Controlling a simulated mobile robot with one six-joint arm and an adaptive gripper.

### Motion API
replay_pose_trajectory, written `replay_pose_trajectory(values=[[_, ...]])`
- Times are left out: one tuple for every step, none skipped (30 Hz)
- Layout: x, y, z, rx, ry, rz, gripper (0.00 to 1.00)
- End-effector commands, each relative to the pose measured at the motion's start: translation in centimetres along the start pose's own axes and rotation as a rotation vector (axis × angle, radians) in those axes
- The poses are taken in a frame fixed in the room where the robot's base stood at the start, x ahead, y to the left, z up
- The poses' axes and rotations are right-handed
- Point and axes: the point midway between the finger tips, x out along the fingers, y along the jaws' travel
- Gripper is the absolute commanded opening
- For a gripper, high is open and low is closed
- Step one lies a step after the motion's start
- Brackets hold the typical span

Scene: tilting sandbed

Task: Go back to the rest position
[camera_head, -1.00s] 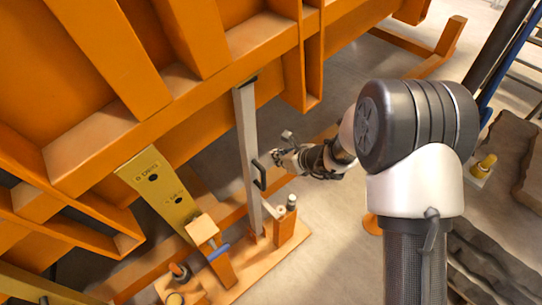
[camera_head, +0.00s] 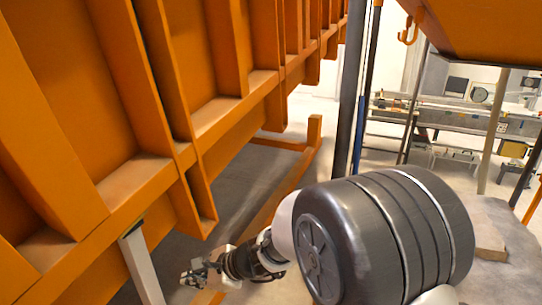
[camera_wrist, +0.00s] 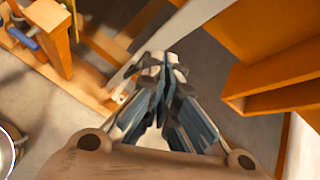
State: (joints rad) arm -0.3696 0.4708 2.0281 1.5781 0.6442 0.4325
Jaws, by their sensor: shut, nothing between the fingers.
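My gripper (camera_head: 197,273) shows small at the lower left of the head view, at the end of my arm, beside the grey post (camera_head: 141,262) under the orange sandbed frame (camera_head: 135,185). In the wrist view my gripper (camera_wrist: 160,62) fills the middle, its fingers together with nothing seen between them. A pale bar passes behind the fingertips in the wrist view; I cannot tell if they touch it.
The orange ribbed frame fills the left of the head view. A dark upright post (camera_head: 350,90) stands behind my arm. An orange floor beam (camera_head: 285,185) runs below. A bench with equipment (camera_head: 450,118) is at the back right. Grey floor lies open between.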

Motion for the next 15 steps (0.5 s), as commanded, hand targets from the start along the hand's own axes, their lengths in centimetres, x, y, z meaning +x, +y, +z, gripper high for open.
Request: replay_pose_trajectory(values=[[-3.1, 0.1, 1.0, -0.114, 0.003, 0.001, 0.00], [-4.7, 0.5, 1.3, -0.186, 0.008, 0.011, 0.00], [-6.8, 1.1, 1.6, -0.280, 0.019, 0.025, 0.00], [-8.4, 1.6, 1.8, -0.351, 0.030, 0.034, 0.00], [-9.9, 2.2, 1.9, -0.420, 0.041, 0.047, 0.00], [-11.9, 3.1, 1.8, -0.510, 0.062, 0.062, 0.00], [-13.4, 3.8, 1.8, -0.580, 0.079, 0.076, 0.00], [-14.9, 4.5, 1.5, -0.645, 0.099, 0.091, 0.00], [-16.8, 5.6, 1.2, -0.733, 0.128, 0.113, 0.00], [-18.1, 6.4, 0.8, -0.796, 0.153, 0.131, 0.00], [-19.5, 7.2, 0.4, -0.859, 0.179, 0.149, 0.00], [-21.3, 8.4, -0.3, -0.940, 0.217, 0.178, 0.00], [-22.6, 9.3, -0.9, -0.998, 0.248, 0.201, 0.00], [-23.9, 10.2, -1.5, -1.055, 0.281, 0.226, 0.00], [-25.6, 11.3, -2.4, -1.127, 0.326, 0.262, 0.00]])
